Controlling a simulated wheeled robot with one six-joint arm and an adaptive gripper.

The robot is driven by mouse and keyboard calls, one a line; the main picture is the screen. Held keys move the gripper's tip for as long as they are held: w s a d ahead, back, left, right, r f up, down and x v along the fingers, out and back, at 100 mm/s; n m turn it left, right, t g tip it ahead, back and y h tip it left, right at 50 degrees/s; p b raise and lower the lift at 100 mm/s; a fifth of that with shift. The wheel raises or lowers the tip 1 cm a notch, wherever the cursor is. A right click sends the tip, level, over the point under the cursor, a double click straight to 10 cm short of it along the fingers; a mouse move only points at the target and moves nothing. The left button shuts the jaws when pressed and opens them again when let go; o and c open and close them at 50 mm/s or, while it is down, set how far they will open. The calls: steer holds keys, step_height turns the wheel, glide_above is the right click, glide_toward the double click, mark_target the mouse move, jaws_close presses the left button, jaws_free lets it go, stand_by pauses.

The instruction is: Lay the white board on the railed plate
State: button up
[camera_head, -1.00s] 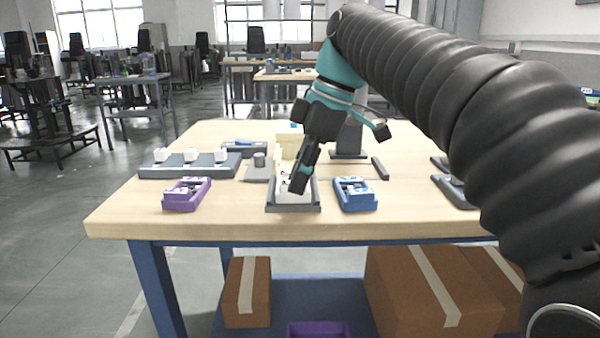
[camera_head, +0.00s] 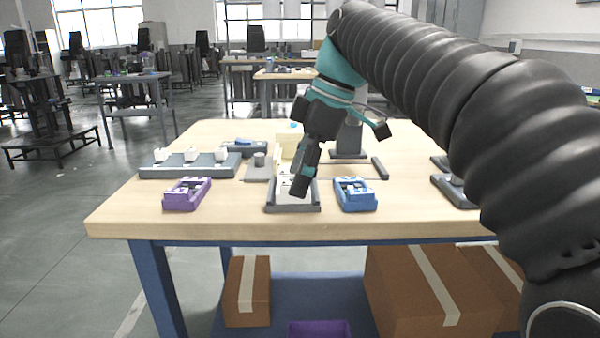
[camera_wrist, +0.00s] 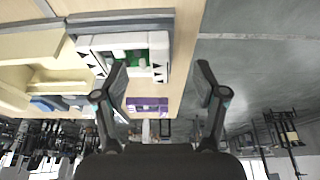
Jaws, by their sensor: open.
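The railed plate (camera_head: 293,209) is a grey tray-like base with raised side rails near the front middle of the table. The white board (camera_head: 284,190) appears to lie within its rails, partly hidden by my gripper; whether it is fully flat is not clear. My gripper (camera_head: 300,190) points down over the plate, in front of the board. In the wrist view, my gripper (camera_wrist: 163,78) has its fingers spread with nothing between them. A white piece with a green patch and black triangles (camera_wrist: 130,45), likely the board, shows beyond the left finger.
A purple fixture (camera_head: 187,194) stands left of the plate and a blue fixture (camera_head: 355,194) close on its right. A grey rack with white blocks (camera_head: 190,164) lies at back left. A cream block (camera_head: 288,140) stands behind. The table's front edge is clear.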

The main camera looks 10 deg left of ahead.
step_height(320, 180, up, 2)
steer(key=shift+p, duration=0.8)
steer(key=shift+r, duration=1.9)
